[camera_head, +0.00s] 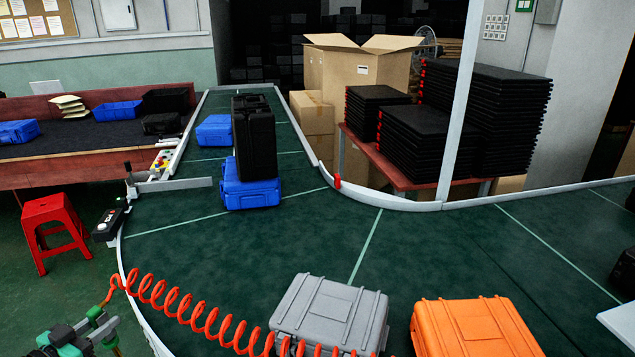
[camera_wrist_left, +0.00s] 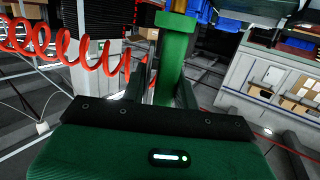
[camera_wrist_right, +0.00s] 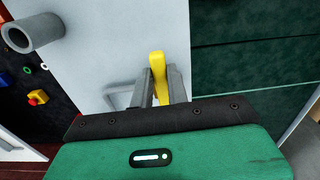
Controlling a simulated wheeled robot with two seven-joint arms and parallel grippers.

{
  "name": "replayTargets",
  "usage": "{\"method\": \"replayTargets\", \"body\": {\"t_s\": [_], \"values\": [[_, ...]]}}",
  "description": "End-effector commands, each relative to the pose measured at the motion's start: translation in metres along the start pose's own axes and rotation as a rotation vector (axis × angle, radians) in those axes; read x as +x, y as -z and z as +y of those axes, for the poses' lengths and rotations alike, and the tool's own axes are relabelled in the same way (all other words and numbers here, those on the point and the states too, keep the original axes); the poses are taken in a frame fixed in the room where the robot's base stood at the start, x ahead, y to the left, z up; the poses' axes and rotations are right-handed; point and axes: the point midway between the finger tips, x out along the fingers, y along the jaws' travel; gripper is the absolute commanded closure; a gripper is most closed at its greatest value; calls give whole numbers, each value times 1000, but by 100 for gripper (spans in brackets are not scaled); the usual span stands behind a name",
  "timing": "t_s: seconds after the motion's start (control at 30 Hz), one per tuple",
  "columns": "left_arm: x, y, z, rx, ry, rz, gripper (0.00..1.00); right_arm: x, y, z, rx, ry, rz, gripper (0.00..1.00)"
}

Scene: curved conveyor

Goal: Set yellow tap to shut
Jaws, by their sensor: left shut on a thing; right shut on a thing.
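The yellow tap handle (camera_wrist_right: 158,72) shows in the right wrist view as a short yellow lever in front of a pale grey panel. My right gripper (camera_wrist_right: 160,88) is shut on it, one finger on each side. The tap's body and any marking of its position are hidden. The right gripper is not seen in the head view. My left gripper (camera_wrist_left: 165,80) is shut on a green cylindrical tool (camera_wrist_left: 175,45); in the head view the left gripper (camera_head: 90,335) is at the bottom left corner, beside the coiled orange hose (camera_head: 200,320).
A grey case (camera_head: 335,305) and an orange case (camera_head: 475,325) lie on the near conveyor (camera_head: 430,240). A black case stands on a blue case (camera_head: 250,193) farther back. In the right wrist view a grey pipe end (camera_wrist_right: 33,33) juts out at the upper left, near a red button (camera_wrist_right: 37,97).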

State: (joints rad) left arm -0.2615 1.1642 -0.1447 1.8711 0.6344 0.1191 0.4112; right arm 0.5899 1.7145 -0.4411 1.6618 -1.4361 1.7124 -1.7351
Motion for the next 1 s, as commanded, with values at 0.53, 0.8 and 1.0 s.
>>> {"method": "replayTargets", "body": {"t_s": [0.53,0.8,1.0], "values": [[0,1,0,0,0,1,83,-1,0,0,1,2,2,62],[0,1,0,0,0,1,83,-10,0,-1,0,2,2,62],[-1,6,0,0,0,1,83,-41,0,-1,0,4,-1,62]]}}
